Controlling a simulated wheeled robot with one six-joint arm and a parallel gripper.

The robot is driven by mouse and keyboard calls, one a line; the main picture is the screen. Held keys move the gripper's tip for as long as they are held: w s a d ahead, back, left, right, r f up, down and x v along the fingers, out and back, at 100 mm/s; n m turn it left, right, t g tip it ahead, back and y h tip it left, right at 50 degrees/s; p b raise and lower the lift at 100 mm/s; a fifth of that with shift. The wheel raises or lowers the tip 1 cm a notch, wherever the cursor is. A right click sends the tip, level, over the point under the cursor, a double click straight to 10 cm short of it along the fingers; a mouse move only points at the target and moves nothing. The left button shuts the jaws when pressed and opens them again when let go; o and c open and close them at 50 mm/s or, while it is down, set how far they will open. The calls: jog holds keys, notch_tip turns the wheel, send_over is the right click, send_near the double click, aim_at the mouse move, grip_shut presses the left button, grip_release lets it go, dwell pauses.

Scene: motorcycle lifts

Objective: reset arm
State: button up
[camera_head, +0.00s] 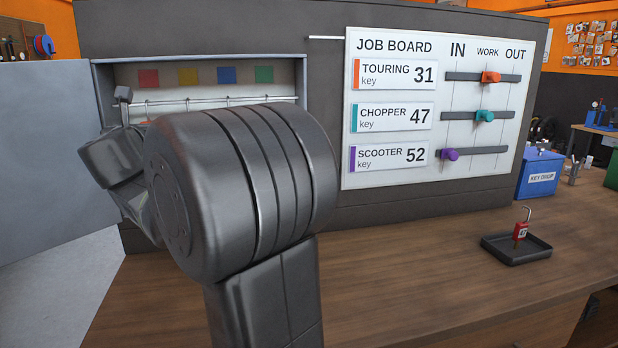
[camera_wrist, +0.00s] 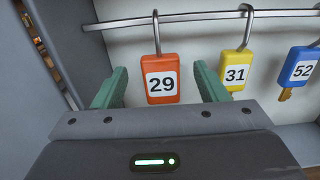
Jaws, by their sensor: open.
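My gripper (camera_wrist: 159,92) is open inside the key cabinet, its two green fingers apart. An orange key tag marked 29 (camera_wrist: 161,78) hangs from the rail by a hook, and it appears between the fingers in the wrist view. I cannot tell how deep it sits between them. My arm (camera_head: 240,190) fills the left middle of the head view and reaches into the cabinet (camera_head: 200,60), hiding most of the tags and the gripper there.
A yellow tag 31 (camera_wrist: 235,70) and a blue tag 52 (camera_wrist: 299,67) hang to the right on the same rail (camera_wrist: 200,17). The cabinet door (camera_head: 45,160) stands open. A black tray (camera_head: 517,250) holds a red tag 47 (camera_head: 520,231). The job board (camera_head: 440,110) and blue key drop box (camera_head: 540,174) are right.

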jog(key=x, duration=0.4)
jog(key=shift+w+r+p, duration=0.15)
jog(key=shift+r+p, duration=0.05)
jog(key=shift+p, duration=0.15)
jog(key=shift+r+p, duration=0.25)
jog(key=shift+p, duration=0.05)
jog(key=shift+r, duration=0.15)
jog(key=shift+s+d, duration=0.1)
jog(key=shift+s, duration=0.25)
